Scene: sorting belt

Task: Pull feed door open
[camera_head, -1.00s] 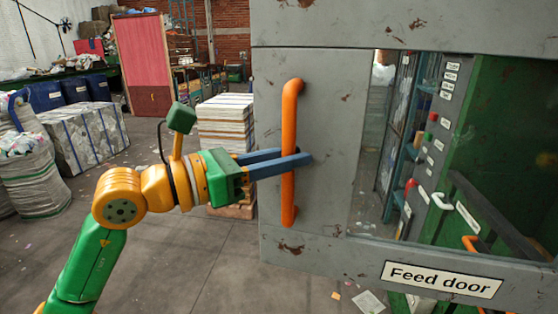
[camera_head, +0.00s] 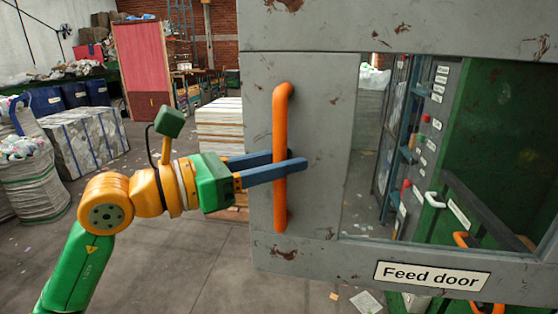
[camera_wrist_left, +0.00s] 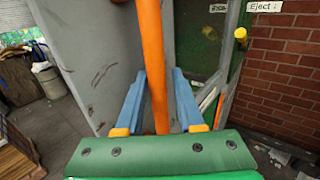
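The feed door (camera_head: 300,105) is a worn grey metal panel with a window, filling the right half of the head view. Its label "Feed door" (camera_head: 432,275) is on the bottom rail. An upright orange handle (camera_head: 281,205) is near its left edge and also crosses the left wrist view (camera_wrist_left: 153,60). My left gripper (camera_head: 286,165) has its blue fingers on either side of the handle's middle, one in front and one behind. In the wrist view the fingers (camera_wrist_left: 159,95) close in on the bar; exact contact is hard to see. My right gripper is not in view.
Through the window I see a green cabinet side (camera_head: 500,130) with small labelled controls. Left of the door are a paper stack (camera_head: 218,125), wrapped bales (camera_head: 85,145) and a filled sack (camera_head: 30,185). The floor below the door's left side is open.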

